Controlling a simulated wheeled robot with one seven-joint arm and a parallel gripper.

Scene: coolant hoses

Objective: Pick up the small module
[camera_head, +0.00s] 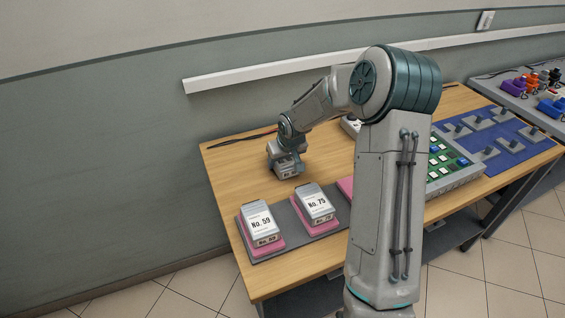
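A small grey module (286,171) with a pale label on its front is on or just above the wooden table at the back left. My gripper (285,159) is right over it, and its fingers come down at the module's upper part. The fingers hide much of its top, so I cannot tell whether they are closed on it or whether it touches the table. Two other grey-white modules, No. 59 (261,223) and No. 75 (316,204), sit on pink pads on a dark grey mat (290,238) at the front left.
My arm hides the middle of the table (225,168). A tray of green and white pieces (447,168) and a blue mat with grey fixtures (500,140) are to the right. A thin dark cable (243,137) lies along the back edge. Wood between gripper and dark mat is bare.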

